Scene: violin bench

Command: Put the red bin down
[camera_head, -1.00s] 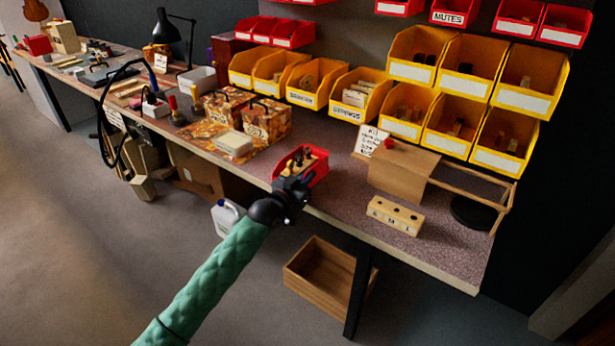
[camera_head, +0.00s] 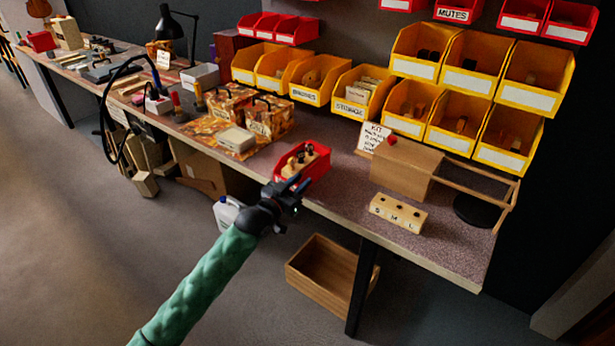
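The red bin (camera_head: 318,167) rests on the bench top (camera_head: 345,205) near its front edge, with several small dark and tan pieces inside. My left gripper (camera_head: 294,187) is just in front of the bin's near side, at the bench edge. Its fingers look apart, with nothing between them, and a small gap seems to separate them from the bin. My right gripper is not in view.
A wooden block marked S, M, L (camera_head: 398,213) and a brown cardboard-coloured box (camera_head: 404,172) stand to the right. Patterned boxes (camera_head: 270,117) stand to the left. Yellow bins (camera_head: 363,91) line the back. An open wooden crate (camera_head: 325,275) is under the bench.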

